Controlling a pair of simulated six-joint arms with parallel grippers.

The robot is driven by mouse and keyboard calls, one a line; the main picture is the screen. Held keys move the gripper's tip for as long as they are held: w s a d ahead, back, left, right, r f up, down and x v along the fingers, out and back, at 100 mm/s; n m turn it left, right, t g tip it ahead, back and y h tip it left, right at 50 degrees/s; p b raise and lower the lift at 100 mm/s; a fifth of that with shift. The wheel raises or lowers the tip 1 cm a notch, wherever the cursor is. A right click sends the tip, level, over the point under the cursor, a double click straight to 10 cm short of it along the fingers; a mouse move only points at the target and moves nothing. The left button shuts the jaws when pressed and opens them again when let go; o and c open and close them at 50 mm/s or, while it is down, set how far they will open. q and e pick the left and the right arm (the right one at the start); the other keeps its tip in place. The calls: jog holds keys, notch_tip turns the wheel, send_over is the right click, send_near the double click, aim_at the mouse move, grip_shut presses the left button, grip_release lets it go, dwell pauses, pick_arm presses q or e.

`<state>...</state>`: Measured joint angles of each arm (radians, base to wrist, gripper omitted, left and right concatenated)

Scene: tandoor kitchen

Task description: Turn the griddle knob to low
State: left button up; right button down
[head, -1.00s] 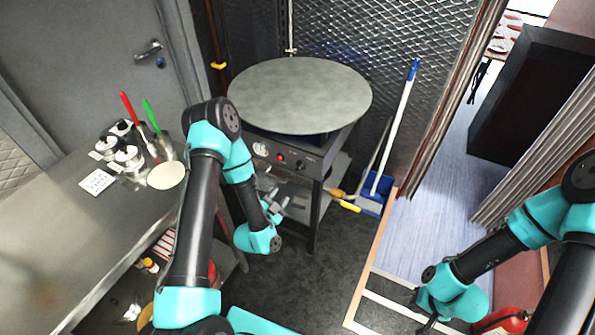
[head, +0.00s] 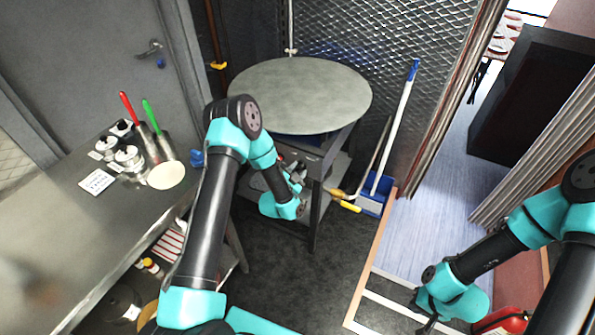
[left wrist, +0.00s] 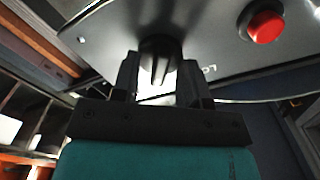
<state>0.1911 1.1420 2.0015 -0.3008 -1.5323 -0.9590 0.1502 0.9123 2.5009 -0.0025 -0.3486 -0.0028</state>
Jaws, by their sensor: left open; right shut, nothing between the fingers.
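The round grey griddle (head: 300,92) stands on a dark frame at the back, with its control panel (head: 318,150) below, partly hidden by my left arm. In the left wrist view a black knob (left wrist: 160,58) is on the panel, with a partial "LO" marking (left wrist: 208,68) beside it. My left gripper (left wrist: 158,82) is open, one finger on each side of the knob; contact cannot be told. It also shows at the panel in the head view (head: 294,176). My right gripper (head: 427,310) is low at the right, shut and empty, far from the griddle.
A red button (left wrist: 264,24) is on the panel near the knob. A steel counter (head: 60,235) with jars and utensils runs along the left. A blue dustpan (head: 371,204) and a white-handled broom (head: 403,110) stand right of the griddle. Floor in front is clear.

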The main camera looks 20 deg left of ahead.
pick_arm(q)
grip_shut()
dwell(0.4)
jog(key=shift+n, duration=0.3)
jog(key=n, duration=0.6)
jog(key=shift+n, duration=0.3)
jog(key=n, duration=0.6)
jog(key=shift+n, duration=0.4)
grip_release()
